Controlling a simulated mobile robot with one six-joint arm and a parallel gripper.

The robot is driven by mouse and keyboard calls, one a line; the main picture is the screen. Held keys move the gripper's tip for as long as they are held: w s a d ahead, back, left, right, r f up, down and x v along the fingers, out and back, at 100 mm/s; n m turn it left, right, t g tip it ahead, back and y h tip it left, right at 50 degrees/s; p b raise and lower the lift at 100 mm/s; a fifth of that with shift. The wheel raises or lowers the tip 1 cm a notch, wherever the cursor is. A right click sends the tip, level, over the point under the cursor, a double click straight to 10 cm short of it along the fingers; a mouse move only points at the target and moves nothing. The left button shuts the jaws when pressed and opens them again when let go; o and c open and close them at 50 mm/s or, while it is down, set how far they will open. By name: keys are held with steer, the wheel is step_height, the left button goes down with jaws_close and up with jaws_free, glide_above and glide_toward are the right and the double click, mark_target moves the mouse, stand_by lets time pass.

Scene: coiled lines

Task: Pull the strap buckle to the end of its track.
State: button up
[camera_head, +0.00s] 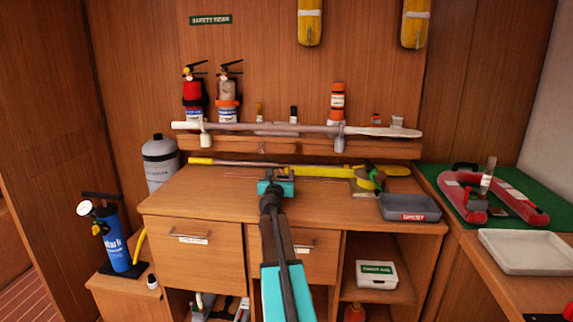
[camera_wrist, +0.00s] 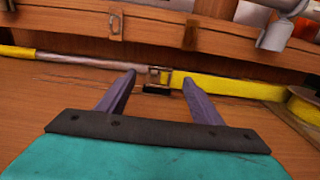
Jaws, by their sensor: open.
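The strap buckle (camera_wrist: 154,77) is a small metal frame with a dark base, at the joint between a pale band on the left and the yellow strap (camera_wrist: 225,86) on the right. In the head view, the yellow strap (camera_head: 325,171) runs along the back of the wooden worktop; my gripper covers the buckle's area. My gripper (camera_head: 279,175) points at the back of the worktop. In the wrist view my gripper (camera_wrist: 159,80) is open, its two fingers apart. The buckle appears between the fingertips, seemingly just beyond them; contact cannot be told.
A grey tray (camera_head: 409,208) and a yellow-green reel (camera_head: 371,181) lie right of the strap. A shelf rail behind carries a long paddle-like pole (camera_head: 290,128). Fire extinguishers (camera_head: 193,97) stand above. The worktop's front left (camera_head: 195,200) is clear.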

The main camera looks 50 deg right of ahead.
mark_target(284, 172)
steer(key=shift+x, duration=6.55)
